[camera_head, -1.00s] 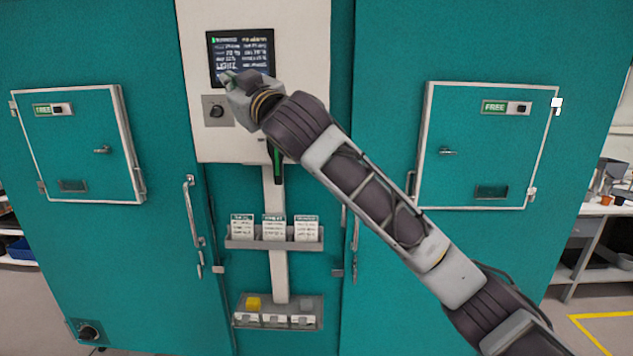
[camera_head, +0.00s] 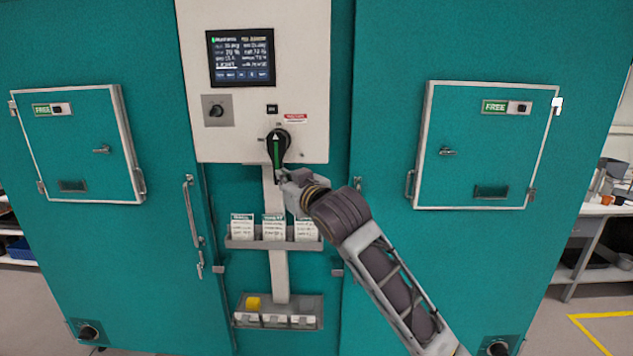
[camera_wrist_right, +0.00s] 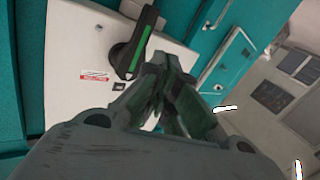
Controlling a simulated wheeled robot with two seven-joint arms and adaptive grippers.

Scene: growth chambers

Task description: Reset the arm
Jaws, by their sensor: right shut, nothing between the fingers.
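My right gripper (camera_head: 284,178) is in front of the central column, just below the black rotary switch (camera_head: 277,146) with its green stripe. In the right wrist view my right gripper (camera_wrist_right: 162,85) has its fingers together with nothing between them. The black switch (camera_wrist_right: 135,48) shows just beyond the fingers there. I cannot tell whether the gripper touches it. My right arm (camera_head: 375,265) comes in from the lower right. My left gripper is not in view.
The white control panel (camera_head: 310,80) carries a screen (camera_head: 240,57) and a small knob (camera_head: 216,111). Teal chamber doors (camera_head: 88,150) flank the column. Handles (camera_head: 190,210) stick out.

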